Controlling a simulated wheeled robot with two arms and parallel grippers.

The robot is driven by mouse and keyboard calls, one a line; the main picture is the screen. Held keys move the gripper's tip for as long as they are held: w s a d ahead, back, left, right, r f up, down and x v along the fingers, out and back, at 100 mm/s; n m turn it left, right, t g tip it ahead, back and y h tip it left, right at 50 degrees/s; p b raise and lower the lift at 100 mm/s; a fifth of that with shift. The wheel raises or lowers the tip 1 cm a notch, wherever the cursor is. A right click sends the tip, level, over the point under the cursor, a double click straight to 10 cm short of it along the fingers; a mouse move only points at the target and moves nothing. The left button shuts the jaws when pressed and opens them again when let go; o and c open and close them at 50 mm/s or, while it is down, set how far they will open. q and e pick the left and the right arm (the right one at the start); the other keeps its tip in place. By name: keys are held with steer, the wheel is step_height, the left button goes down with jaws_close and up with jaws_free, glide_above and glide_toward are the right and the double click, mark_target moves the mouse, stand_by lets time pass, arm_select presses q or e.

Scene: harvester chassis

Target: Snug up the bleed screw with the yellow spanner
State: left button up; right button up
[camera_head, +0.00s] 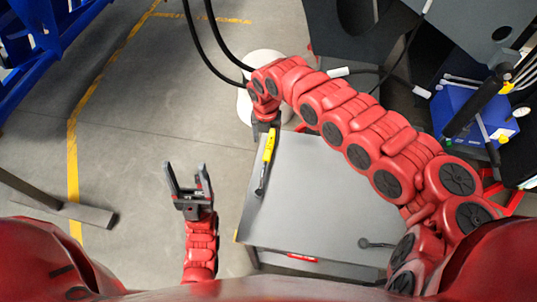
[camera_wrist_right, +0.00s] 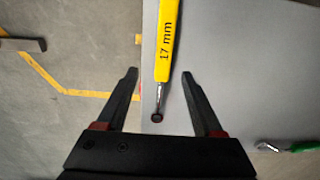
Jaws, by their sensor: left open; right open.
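The yellow spanner (camera_head: 268,148) lies near the left edge of the grey tabletop. In the right wrist view its yellow handle, marked 17 mm, (camera_wrist_right: 166,45) points away and its metal ring end lies nearer. My right gripper (camera_head: 265,124) is over the spanner's far end in the head view. In the right wrist view its open fingers (camera_wrist_right: 163,88) show on either side of the spanner, with nothing gripped. My left gripper (camera_head: 186,180) is open and empty, left of the table. I cannot make out the bleed screw.
The grey table (camera_head: 320,190) is mostly bare. A blue box (camera_head: 470,115) stands at right, blue racking (camera_head: 40,45) at upper left. Dark hoses hang near my right arm.

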mark_target(268, 150)
steer(key=shift+f, duration=0.6)
steer(key=shift+s+f+p, duration=0.1)
steer(key=shift+f+p, duration=0.2)
steer(key=shift+p, duration=0.1)
steer(key=f, duration=0.1)
steer(key=f+p, duration=0.1)
steer(key=f, duration=0.1)
steer(key=shift+d+f, duration=0.2)
steer(key=shift+f, duration=0.1)
steer(key=shift+d+f, duration=0.1)
steer(key=shift+f, duration=0.4)
jaws_close()
